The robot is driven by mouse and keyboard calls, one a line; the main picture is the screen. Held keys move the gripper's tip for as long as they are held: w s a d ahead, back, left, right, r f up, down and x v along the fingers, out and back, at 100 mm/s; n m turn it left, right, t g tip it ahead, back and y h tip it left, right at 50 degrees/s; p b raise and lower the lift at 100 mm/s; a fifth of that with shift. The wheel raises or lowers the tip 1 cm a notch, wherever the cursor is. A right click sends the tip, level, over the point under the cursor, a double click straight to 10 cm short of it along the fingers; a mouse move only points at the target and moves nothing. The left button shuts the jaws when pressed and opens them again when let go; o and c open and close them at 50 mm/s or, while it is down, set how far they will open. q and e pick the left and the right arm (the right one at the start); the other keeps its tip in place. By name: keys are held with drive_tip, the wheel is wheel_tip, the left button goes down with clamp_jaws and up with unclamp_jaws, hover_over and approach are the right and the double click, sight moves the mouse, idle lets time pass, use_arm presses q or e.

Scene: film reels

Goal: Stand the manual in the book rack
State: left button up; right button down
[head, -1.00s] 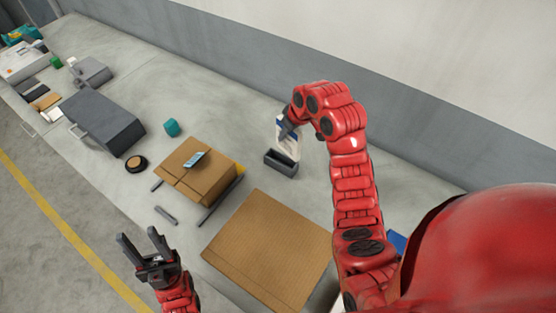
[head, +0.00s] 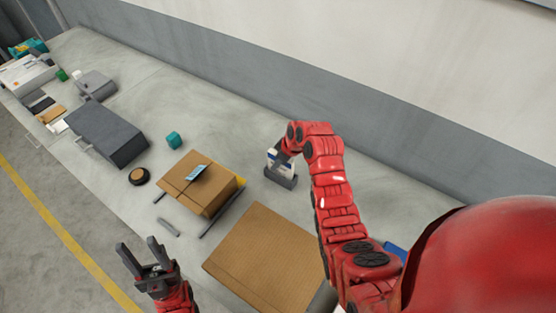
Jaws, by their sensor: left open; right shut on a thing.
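The manual (head: 273,157) is a white booklet with a blue part, held upright. Its lower part is down in the grey book rack (head: 285,181), a small open-topped box on the bench. My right gripper (head: 281,156) is shut on the manual, just above the rack; its fingertips are partly hidden by the wrist. I cannot tell whether the manual touches the rack's floor. My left gripper (head: 145,257) is open and empty, off the front edge of the bench.
A cardboard box (head: 201,187) with a small device on top stands left of the rack. A wall runs behind the bench.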

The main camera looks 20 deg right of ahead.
drive_tip(key=shift+f, duration=0.1)
drive_tip(key=shift+f+b, duration=0.1)
drive_tip(key=shift+b, duration=0.25)
drive_tip(key=c, duration=0.7)
unclamp_jaws()
